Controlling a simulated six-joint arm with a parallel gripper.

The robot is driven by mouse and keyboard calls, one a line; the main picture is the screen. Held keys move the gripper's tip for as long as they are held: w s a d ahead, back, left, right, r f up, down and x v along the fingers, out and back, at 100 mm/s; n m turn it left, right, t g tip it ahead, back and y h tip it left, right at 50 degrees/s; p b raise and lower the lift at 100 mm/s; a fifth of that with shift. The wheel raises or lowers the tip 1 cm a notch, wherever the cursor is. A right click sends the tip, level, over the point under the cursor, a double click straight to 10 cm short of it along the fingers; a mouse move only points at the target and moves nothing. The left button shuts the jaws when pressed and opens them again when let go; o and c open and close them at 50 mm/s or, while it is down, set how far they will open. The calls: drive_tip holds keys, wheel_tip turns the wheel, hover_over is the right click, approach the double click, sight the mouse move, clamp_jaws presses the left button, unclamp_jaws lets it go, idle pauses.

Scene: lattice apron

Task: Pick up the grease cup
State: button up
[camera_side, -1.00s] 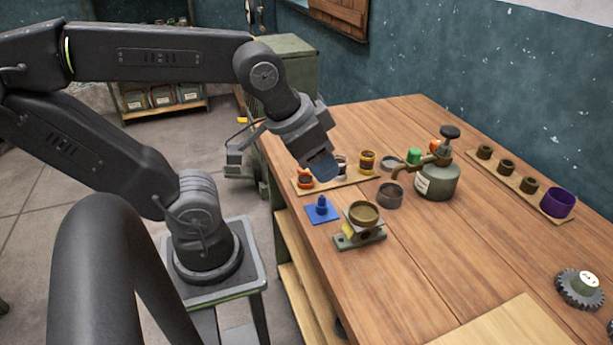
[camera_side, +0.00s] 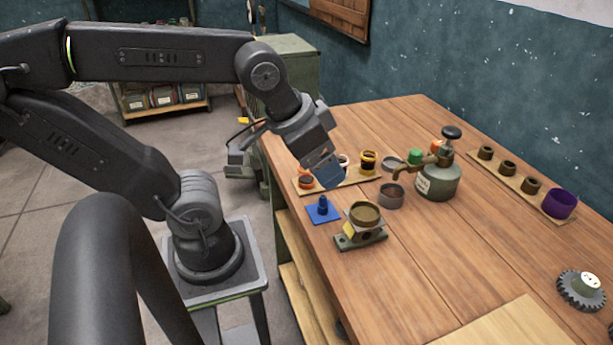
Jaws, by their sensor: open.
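No cup is labelled, so I cannot tell for certain which one is the grease cup. A brass-coloured round cup (camera_side: 365,213) sits on a grey-green block (camera_side: 361,238) near the table's left edge. Several small cups stand on a wooden strip further back, among them a dark and yellow one (camera_side: 368,162) and an orange-rimmed one (camera_side: 306,181). My gripper (camera_side: 327,176) is open and points down over the near part of that strip, behind the blue stub. Its blue-grey finger hides part of the strip and of a pale-rimmed cup. I see no object held.
A blue stub (camera_side: 322,205) stands on a blue plate in front of my gripper. Another strip (camera_side: 517,184) holds brown rings and a purple cup. The table's middle front is clear.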

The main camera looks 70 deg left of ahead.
drive_tip(key=w+a+f+n+g+y, duration=0.2)
drive_tip(key=w+a+n, duration=0.1)
drive_tip(key=a+n, duration=0.3)
drive_tip(key=n+g+y, duration=0.2)
drive_tip(key=n, duration=0.6)
approach(307, 171)
drive_tip(key=shift+n, duration=0.3)
drive_tip(key=x, duration=0.3)
drive_tip(key=a+x, duration=0.1)
drive_tip(key=x, duration=0.2)
drive_tip(key=shift+w+a+f, duration=0.1)
drive_tip(key=shift+w+a, duration=0.05)
drive_tip(key=shift+a, duration=0.1)
drive_tip(key=shift+x, duration=2.95)
drive_tip(key=c, duration=1)
drive_tip(key=shift+c, duration=0.2)
